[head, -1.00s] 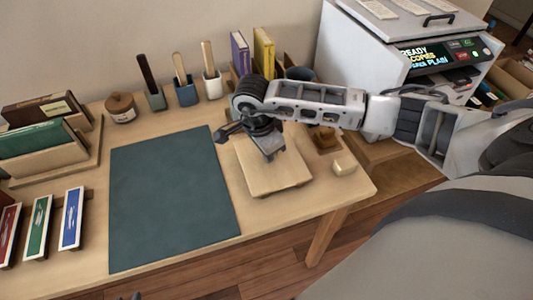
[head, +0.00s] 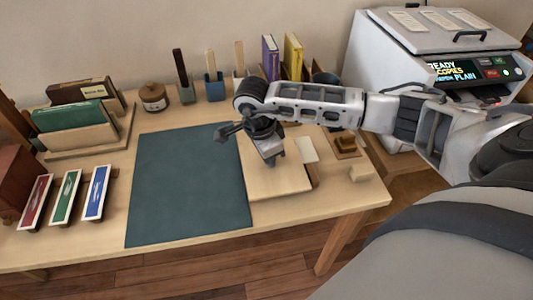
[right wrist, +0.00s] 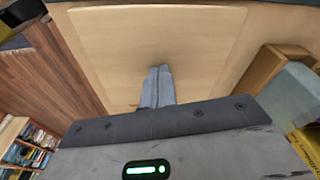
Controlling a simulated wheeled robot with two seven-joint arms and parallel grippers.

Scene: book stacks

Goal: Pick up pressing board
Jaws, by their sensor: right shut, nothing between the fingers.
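The pressing board appears to be the pale, flat wooden board (head: 275,184) on the table, just right of the dark green mat (head: 188,185). My right gripper (head: 272,160) points down over the board's far part. In the right wrist view its closed fingers (right wrist: 157,86) stand over the board (right wrist: 150,35) with nothing between them. I cannot tell whether the tips touch the wood. My left gripper is out of view.
Colored trays (head: 66,196) and a book rack (head: 85,143) stand left. Pots and books line the back. A copier (head: 430,60) stands at right.

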